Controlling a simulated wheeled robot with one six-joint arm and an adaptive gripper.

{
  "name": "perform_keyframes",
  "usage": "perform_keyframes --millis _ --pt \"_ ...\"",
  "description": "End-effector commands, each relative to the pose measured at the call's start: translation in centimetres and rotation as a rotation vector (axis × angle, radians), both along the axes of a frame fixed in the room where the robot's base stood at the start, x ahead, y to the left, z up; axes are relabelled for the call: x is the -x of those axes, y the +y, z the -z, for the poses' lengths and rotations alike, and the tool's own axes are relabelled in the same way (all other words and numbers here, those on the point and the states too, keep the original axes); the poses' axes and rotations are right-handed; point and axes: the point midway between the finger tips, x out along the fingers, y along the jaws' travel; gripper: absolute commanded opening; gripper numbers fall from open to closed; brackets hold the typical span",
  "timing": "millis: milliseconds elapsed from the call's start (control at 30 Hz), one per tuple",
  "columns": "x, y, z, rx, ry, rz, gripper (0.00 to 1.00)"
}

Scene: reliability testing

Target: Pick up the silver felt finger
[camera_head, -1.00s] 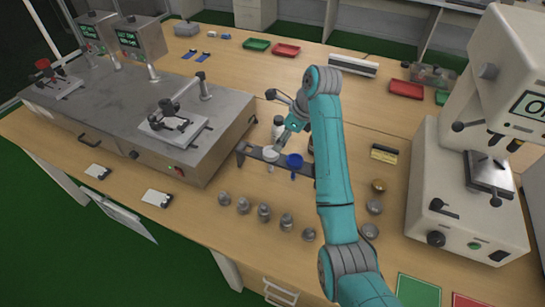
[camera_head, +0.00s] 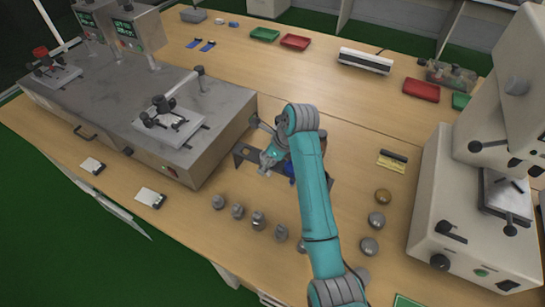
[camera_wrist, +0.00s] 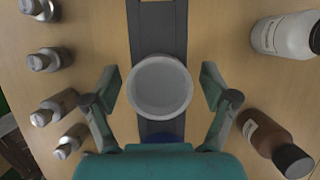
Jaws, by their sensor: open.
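Several small silver metal pieces stand in a row at the table's front, among them one in the middle (camera_head: 258,220); I cannot tell which is the silver felt finger. Some show at the left of the wrist view (camera_wrist: 40,60). My gripper (camera_wrist: 160,85) is open, with one finger on each side of a round white cup (camera_wrist: 160,104), with gaps on both sides. The cup sits in a dark rack (camera_wrist: 160,30). In the head view my gripper (camera_head: 265,162) is over the rack, behind the silver row, and my arm hides part of it.
A white bottle (camera_wrist: 286,36) and a brown bottle (camera_wrist: 268,137) stand right of the rack in the wrist view. A grey bench machine (camera_head: 110,110) is at left, a tall white press (camera_head: 455,190) at right. Round metal pieces (camera_head: 376,219) stand between arm and press.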

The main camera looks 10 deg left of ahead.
Motion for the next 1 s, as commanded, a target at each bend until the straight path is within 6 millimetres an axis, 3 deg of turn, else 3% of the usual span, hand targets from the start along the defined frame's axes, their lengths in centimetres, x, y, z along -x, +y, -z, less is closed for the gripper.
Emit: perform_keyframes --millis 233,500,833,1000 --pt "0.1 0.1 0.1 0.000 0.000 0.000 0.83" --pt "0.1 0.0 0.1 0.000 0.000 0.000 0.18" --pt "-0.1 0.0 -0.1 0.000 0.000 0.000 0.18" --pt "-0.7 -0.3 -1.1 -0.001 -0.001 0.000 0.18"
